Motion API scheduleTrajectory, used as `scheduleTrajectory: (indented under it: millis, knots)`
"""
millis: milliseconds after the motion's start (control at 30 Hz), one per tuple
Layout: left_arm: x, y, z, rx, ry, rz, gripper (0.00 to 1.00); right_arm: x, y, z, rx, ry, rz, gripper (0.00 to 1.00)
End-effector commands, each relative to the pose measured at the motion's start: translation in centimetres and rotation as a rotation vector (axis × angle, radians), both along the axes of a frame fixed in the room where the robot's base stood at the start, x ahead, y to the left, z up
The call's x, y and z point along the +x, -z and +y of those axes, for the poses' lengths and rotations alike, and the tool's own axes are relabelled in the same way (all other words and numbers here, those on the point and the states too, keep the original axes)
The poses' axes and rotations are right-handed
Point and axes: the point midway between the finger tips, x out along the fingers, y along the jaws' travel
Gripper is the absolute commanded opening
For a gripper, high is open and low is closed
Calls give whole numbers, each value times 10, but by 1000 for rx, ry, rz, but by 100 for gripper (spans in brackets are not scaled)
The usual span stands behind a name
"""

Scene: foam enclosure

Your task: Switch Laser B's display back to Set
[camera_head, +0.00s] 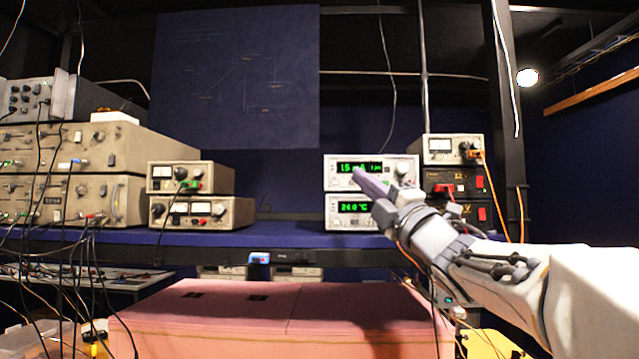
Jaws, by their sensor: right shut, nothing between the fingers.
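Two white controller units with green displays are stacked on the blue shelf, right of centre. The upper unit (332,178) shows about "15 mA", partly covered, with small text beside it and a knob at its right. The lower unit (333,222) shows "24.0 °C". No label naming Laser B is legible on either. My right gripper (363,179) is shut and empty. Its tip overlaps the upper unit's front just below the display; I cannot tell whether it touches. The gripper and wrist hide the lower right of the upper unit and its buttons. My left gripper is out of view.
A meter unit (441,149) and dark supplies with cables stand right of the stack. Two beige meter boxes (222,178) and larger cabled instruments stand left. The blue shelf (285,238) is bare between them. A pink foam enclosure (270,315) lies below in front.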

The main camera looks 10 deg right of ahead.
Motion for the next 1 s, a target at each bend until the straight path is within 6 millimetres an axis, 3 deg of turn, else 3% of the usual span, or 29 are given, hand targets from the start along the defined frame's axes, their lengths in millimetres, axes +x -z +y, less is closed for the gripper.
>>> scheduleTrajectory:
  millis: [367,733,1000]
  knots:
    - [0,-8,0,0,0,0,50,11,-1,-3,5,-1,6,0]
    - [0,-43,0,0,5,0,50,60,-3,-17,6,-1,6,0]
    - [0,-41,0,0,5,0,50,82,1,-23,5,-1,4,0]
